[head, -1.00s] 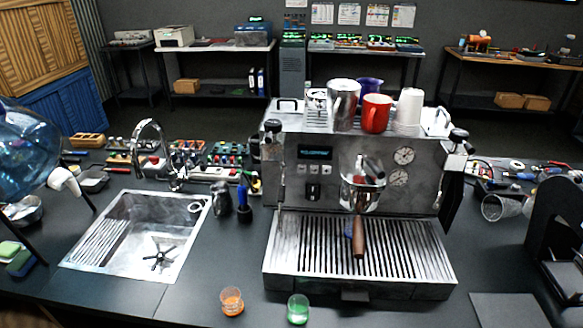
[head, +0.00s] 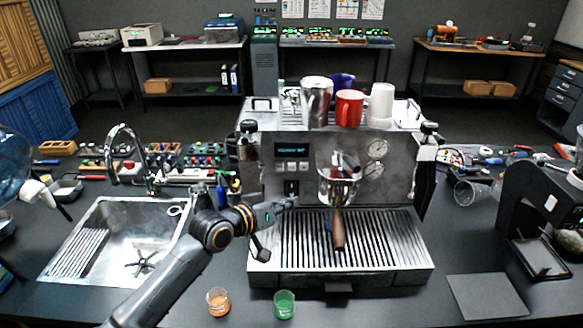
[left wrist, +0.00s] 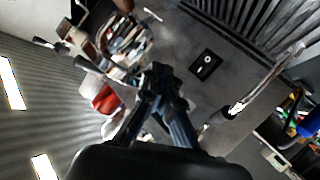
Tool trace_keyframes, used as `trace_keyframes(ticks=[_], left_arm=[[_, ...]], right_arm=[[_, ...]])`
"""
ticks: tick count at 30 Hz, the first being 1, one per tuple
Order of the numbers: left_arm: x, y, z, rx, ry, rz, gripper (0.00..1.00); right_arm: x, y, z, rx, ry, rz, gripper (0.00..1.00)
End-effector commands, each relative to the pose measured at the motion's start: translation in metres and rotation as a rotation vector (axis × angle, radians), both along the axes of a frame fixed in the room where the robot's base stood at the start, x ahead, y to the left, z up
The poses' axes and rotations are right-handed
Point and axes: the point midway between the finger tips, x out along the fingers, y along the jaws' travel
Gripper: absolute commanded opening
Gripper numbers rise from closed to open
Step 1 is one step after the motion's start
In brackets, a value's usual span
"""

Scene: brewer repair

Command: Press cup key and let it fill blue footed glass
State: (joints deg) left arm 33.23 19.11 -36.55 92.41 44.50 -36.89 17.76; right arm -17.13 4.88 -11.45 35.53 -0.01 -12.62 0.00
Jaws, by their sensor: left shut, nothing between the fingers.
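The espresso machine (head: 400,190) stands in the middle of the head view. Small keys (head: 292,166) sit in a row under its lit display (head: 291,150). My left gripper (head: 292,203) is shut and empty in front of the panel, just below the keys and a dark switch (head: 291,187). I cannot tell whether it touches the panel. In the left wrist view the closed fingers (left wrist: 163,78) point toward the grey panel. My right gripper is out of view.
An orange-filled glass (head: 218,302) and a green-filled glass (head: 285,305) stand in front of the machine. A sink (head: 95,260) lies to the left. A red mug (head: 349,108) and other cups stand on top of the machine.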

Motion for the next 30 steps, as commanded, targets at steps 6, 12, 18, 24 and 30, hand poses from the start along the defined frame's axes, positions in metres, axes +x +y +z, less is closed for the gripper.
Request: trace_keyframes(ticks=[6, 12, 18, 24, 30], left_arm=[[0.009, 0.000, 0.011, -0.021, -0.011, 0.003, 0.00], [0.009, 0.000, 0.011, -0.019, -0.011, 0.003, 0.00], [0.015, 0.000, 0.008, -0.018, -0.013, 0.004, 0.00], [0.039, 0.000, 0.005, -0.019, -0.014, 0.004, 0.00], [0.067, 0.000, 0.005, -0.018, -0.014, 0.004, 0.00]], right_arm=[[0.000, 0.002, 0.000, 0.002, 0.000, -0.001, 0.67], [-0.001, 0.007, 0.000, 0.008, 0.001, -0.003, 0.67], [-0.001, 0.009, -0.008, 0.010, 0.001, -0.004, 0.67], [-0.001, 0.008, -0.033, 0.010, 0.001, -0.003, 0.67], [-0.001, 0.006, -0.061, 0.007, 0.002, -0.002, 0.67]])
